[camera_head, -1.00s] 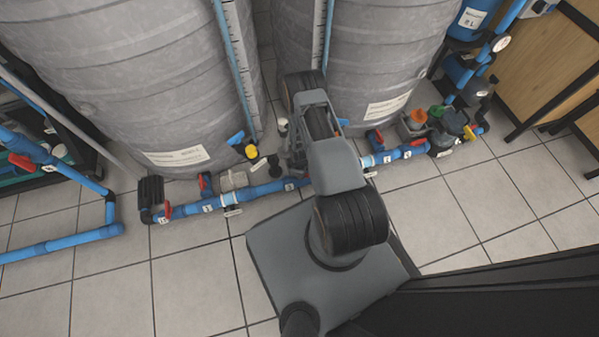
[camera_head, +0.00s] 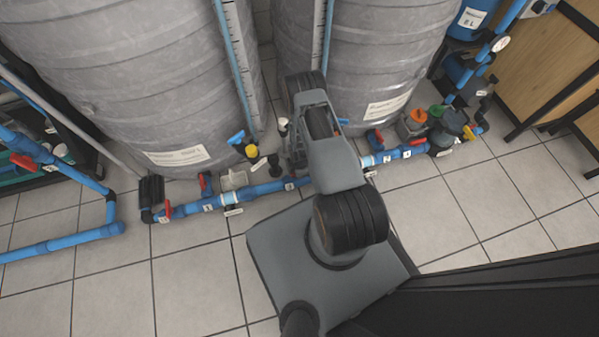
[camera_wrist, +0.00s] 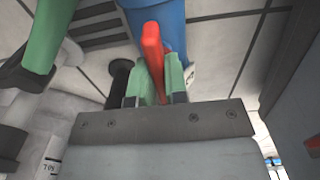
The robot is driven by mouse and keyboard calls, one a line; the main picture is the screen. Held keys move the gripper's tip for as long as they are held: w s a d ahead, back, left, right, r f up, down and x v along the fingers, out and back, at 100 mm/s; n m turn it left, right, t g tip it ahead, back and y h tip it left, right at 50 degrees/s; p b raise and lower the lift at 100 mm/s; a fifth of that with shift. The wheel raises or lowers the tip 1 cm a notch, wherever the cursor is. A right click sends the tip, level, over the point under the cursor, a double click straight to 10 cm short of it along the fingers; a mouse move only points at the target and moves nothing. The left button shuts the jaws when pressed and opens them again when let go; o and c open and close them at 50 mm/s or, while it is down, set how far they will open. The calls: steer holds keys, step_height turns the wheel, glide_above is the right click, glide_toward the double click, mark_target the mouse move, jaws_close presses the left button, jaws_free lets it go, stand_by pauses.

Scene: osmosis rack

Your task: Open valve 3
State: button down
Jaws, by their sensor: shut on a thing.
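In the wrist view, a red valve handle (camera_wrist: 152,45) stands between the green fingertips of my gripper (camera_wrist: 157,82). The fingertips are shut on the handle. A blue pipe or valve body (camera_wrist: 172,20) lies behind it. No number is readable on this valve. In the head view, my arm hides the gripper and the held handle. The blue pipe line (camera_head: 262,189) with small white number tags runs along the floor behind my arm.
Two large grey tanks (camera_head: 130,80) (camera_head: 385,50) stand behind the pipe. Other red handles (camera_head: 167,209) show at the pipe's left end. A green lever (camera_wrist: 45,40) is close at the upper left of the wrist view. Tiled floor (camera_head: 450,215) is clear at the right.

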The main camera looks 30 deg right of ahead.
stand_by(0.4)
steer(key=c, duration=1.1)
jaws_free()
steer(key=shift+c, duration=0.2)
step_height(320, 180, up, 14)
steer(key=p, duration=0.6)
steer(key=w+a+r+m+t+p, duration=0.2)
steer(key=r+p, duration=0.6)
steer(key=r, duration=1.3)
steer(key=w+a+r+m+p, duration=0.1)
steer(key=w+r+m+p, duration=0.35)
steer(key=r, duration=1.65)
steer(key=s+a+r+m+p, duration=0.2)
steer(key=s+r+p, duration=0.3)
steer(key=r, duration=0.6)
steer(key=s+a+r+m+t+p, duration=0.1)
steer(key=s+r+m+p, duration=0.3)
steer(key=r, duration=0.7)
steer(key=s+a+r+m+p, duration=0.2)
steer(key=s+r+p, duration=0.6)
steer(key=r, duration=0.4)
steer(key=shift+a+m+t, duration=0.3)
steer(key=shift+a+m, duration=0.05)
steer(key=shift+m, duration=0.3)
